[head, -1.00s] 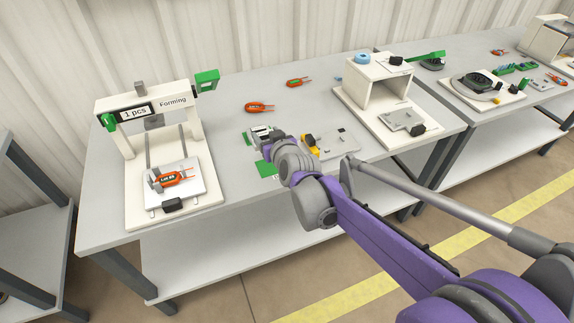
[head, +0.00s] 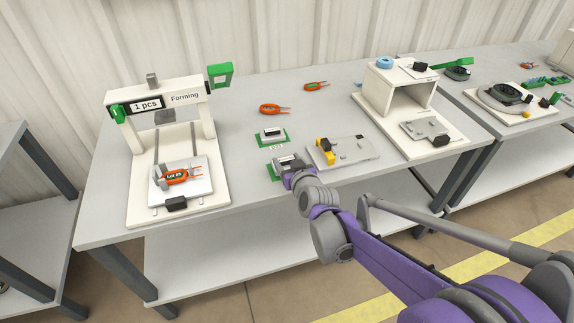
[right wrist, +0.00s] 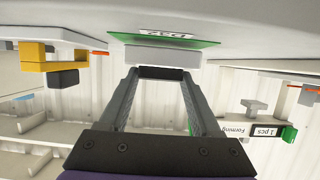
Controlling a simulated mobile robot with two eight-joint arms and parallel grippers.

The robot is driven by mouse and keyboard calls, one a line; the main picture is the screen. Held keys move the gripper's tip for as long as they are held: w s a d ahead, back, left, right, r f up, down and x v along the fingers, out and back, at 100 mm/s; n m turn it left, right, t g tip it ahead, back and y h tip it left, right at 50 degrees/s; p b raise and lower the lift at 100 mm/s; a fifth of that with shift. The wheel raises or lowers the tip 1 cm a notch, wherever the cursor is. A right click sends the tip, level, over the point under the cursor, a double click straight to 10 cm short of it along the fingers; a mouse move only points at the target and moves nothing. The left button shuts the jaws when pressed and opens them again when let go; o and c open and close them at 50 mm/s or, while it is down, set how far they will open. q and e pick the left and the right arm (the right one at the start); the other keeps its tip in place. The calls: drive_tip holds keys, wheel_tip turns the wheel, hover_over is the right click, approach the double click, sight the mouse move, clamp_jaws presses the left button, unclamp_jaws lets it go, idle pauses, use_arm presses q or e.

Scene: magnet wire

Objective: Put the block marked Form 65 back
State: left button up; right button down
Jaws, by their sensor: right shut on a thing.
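My right gripper (head: 284,162) is shut on a small grey block (head: 288,159) at the near green mat (head: 276,176). The dark end of the held block also shows between the fingertips in the right wrist view (right wrist: 162,72). Its marking is not readable, and I cannot tell whether it touches the mat. A second grey block (head: 271,132) stands on the far green mat (head: 266,144), just behind; the right wrist view shows this mat with a label that seems to end in 32 (right wrist: 163,33). My left gripper is not in view.
The white Forming press (head: 135,205) stands at left, holding an orange piece marked Lot 65 (head: 176,176). Orange pieces (head: 273,108) lie behind the mats. A grey plate with a yellow clamp (head: 345,152) lies close right of my gripper; a white stand (head: 385,95) is further right.

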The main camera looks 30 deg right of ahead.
drive_tip(key=shift+f, duration=0.35)
drive_tip(key=shift+r, duration=0.1)
drive_tip(key=shift+c, duration=0.5)
unclamp_jaws()
